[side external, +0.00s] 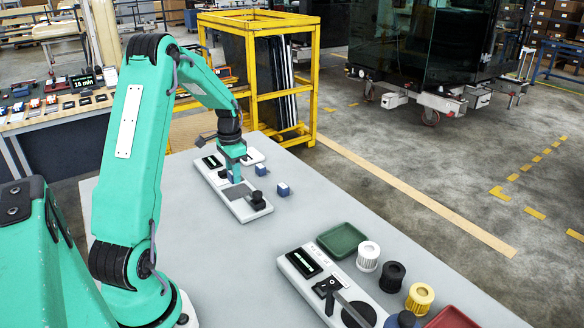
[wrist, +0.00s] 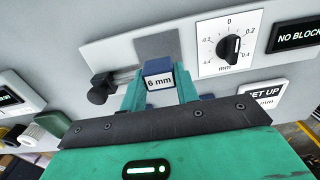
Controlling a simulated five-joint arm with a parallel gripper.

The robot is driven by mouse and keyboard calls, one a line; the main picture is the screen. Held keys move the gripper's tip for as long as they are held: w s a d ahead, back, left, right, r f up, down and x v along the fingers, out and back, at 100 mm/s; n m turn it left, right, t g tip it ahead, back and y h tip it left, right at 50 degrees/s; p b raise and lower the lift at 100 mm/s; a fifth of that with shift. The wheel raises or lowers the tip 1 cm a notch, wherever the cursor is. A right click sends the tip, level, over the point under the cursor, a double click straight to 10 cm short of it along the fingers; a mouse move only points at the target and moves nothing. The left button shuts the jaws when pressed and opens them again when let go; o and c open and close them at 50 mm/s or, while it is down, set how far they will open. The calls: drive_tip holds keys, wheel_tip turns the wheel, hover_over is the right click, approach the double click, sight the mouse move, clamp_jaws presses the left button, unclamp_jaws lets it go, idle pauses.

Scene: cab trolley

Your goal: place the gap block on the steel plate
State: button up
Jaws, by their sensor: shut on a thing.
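My gripper (wrist: 160,88) is shut on a block with a dark blue top and a white face reading "6 mm", the gap block (wrist: 159,74). In the wrist view the block overlaps the near edge of the grey steel plate (wrist: 158,44). The plate is set in a pale fixture, beside a dark round-ended clamp or knob (wrist: 98,95). In the side view my gripper (side external: 236,179) hangs over the fixture (side external: 243,211) close to the plate. The held block is hard to make out there. I cannot tell whether it touches the plate.
The fixture has a dial (wrist: 231,47) and a display (wrist: 301,36) reading "NO BLOCK". A "SET UP" card (wrist: 265,96) lies beside it. Two blue-and-white blocks, one near (side external: 262,170) and one farther right (side external: 283,189), stand on the table. A green tray (side external: 345,241) is nearer the camera.

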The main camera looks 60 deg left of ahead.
drive_tip(key=shift+f, duration=1.85)
drive_tip(key=shift+f, duration=0.2)
drive_tip(key=o, duration=1)
drive_tip(key=shift+r, duration=0.15)
wheel_tip(320, 180, up, 12)
